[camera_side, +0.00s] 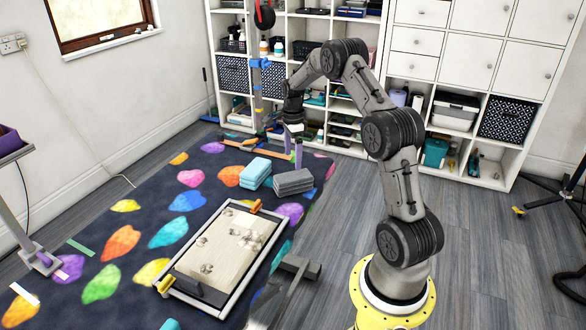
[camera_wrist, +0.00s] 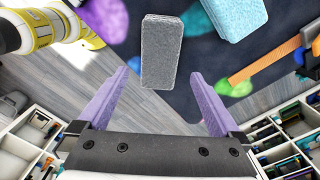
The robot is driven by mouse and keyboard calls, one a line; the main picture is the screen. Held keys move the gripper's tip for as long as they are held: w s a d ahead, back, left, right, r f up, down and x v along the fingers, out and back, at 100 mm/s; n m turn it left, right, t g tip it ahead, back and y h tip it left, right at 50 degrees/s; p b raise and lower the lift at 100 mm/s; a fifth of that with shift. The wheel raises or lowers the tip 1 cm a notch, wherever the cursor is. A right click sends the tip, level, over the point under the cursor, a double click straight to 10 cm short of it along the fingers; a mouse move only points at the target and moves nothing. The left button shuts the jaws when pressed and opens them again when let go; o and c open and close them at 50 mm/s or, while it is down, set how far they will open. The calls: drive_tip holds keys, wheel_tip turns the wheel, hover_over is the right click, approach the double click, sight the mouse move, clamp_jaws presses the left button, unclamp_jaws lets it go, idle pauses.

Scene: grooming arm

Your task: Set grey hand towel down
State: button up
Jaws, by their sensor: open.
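The grey hand towel (camera_side: 293,182) is a folded block lying on the dark mat with coloured patches, near the mat's right edge. It also shows in the wrist view (camera_wrist: 162,52), ahead of and between my fingers. My gripper (camera_wrist: 160,98) has two purple fingers spread wide with nothing between them. In the side view my gripper (camera_side: 296,150) hangs above and behind the towel, apart from it. The fingertips do not touch the towel.
A folded light blue towel (camera_side: 256,172) lies just left of the grey one. A framed tray (camera_side: 238,288) with small clumps on it lies nearer the camera. White shelves (camera_side: 340,135) stand behind. Bare wooden floor (camera_side: 330,215) lies to the right.

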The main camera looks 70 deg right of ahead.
drive_tip(key=s+a+r+n+t+h, duration=0.1)
drive_tip(key=s+a+r+n+t, duration=0.25)
drive_tip(key=a+r+n, duration=1.35)
drive_tip(key=s+a+r+n+t+y, duration=0.1)
drive_tip(key=s+a+r+n+t, duration=0.1)
drive_tip(key=s+a+n, duration=0.8)
drive_tip(key=s+a+r, duration=0.1)
drive_tip(key=s+a, duration=0.7)
